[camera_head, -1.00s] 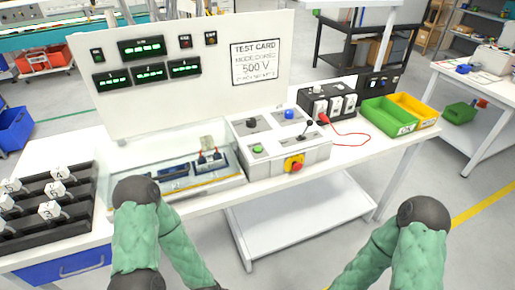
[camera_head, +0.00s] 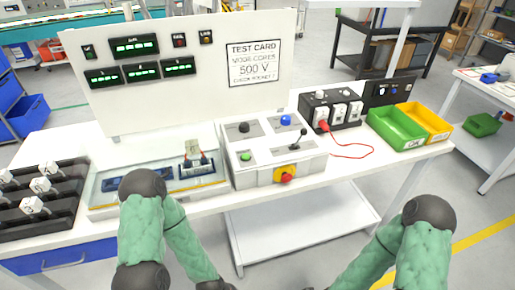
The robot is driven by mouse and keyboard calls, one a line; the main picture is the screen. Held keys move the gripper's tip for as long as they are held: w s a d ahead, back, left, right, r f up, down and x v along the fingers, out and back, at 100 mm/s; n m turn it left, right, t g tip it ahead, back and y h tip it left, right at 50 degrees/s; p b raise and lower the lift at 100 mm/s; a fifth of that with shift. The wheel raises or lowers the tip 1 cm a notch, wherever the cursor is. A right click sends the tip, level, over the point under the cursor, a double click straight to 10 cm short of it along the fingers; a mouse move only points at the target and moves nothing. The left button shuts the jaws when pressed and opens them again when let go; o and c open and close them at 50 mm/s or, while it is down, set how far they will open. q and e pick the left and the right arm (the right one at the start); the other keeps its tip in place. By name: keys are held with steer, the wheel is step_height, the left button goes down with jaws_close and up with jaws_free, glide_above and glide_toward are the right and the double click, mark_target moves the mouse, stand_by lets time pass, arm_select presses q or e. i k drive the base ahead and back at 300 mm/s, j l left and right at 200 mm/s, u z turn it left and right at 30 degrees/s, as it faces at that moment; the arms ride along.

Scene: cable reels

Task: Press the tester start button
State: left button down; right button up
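The tester is a light grey control box (camera_head: 233,177) on the white bench. A green button (camera_head: 246,157) sits at its front left, with no label I can read. A blue button (camera_head: 286,120), a black knob (camera_head: 244,127) and a lever (camera_head: 299,141) are also on its top. A red mushroom button (camera_head: 286,178) on a yellow plate is on its front. My two green-sleeved arms bend at the bottom left and bottom right, in front of the bench. Both grippers are below the picture, so their state is hidden.
A clear-walled fixture (camera_head: 103,204) stands left of the tester, below an upright display panel (camera_head: 180,98). A black rack (camera_head: 55,222) holds white pieces at far left. A black socket block (camera_head: 317,105) with a red cable, a green bin (camera_head: 397,127) and a yellow bin (camera_head: 424,121) stand right.

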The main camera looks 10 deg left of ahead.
mark_target(246, 157)
steer(key=i+l+u, duration=0.1)
steer(key=l, duration=0.25)
steer(key=i+l, duration=0.2)
steer(key=l, duration=0.2)
steer(key=i+l+u, duration=0.15)
steer(key=l, duration=0.2)
steer(key=i+l+u, duration=0.1)
steer(key=l, duration=0.3)
